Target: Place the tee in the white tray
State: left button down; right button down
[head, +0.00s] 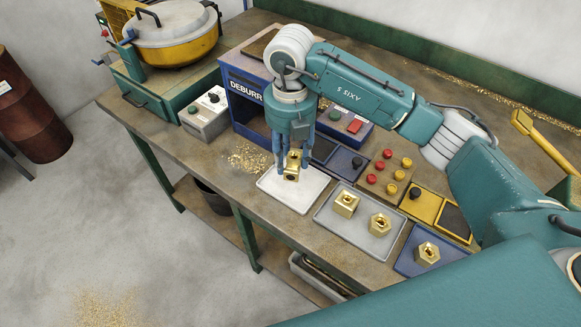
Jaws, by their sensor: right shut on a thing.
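My right gripper (292,170) points down over the white tray (298,196) on the bench. It is shut on a brass tee (292,165), which shows between the fingers. The tee appears at or just above the tray; I cannot tell whether it touches. No other part shows in the white tray. My left gripper is not in view.
A grey tray (355,232) to the right holds two brass fittings (345,204). A blue tray (408,262) holds another fitting (427,253). Behind stand the blue deburring machine (246,100) and a button panel (385,178). Brass chips (248,158) lie left of the white tray.

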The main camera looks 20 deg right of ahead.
aim_at(291, 172)
jog(key=shift+f, duration=0.6)
notch_tip(291, 172, down, 4)
jog(key=shift+r+p, duration=0.1)
jog(key=shift+p, duration=0.45)
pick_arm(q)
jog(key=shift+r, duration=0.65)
pick_arm(e)
jog(key=shift+f, duration=0.25)
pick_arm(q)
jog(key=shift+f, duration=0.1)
pick_arm(e)
jog(key=shift+f, duration=0.1)
jog(key=c, duration=1.5)
grip_release()
jog(key=shift+f, duration=0.15)
jog(key=o, duration=0.5)
jog(key=shift+c, duration=0.2)
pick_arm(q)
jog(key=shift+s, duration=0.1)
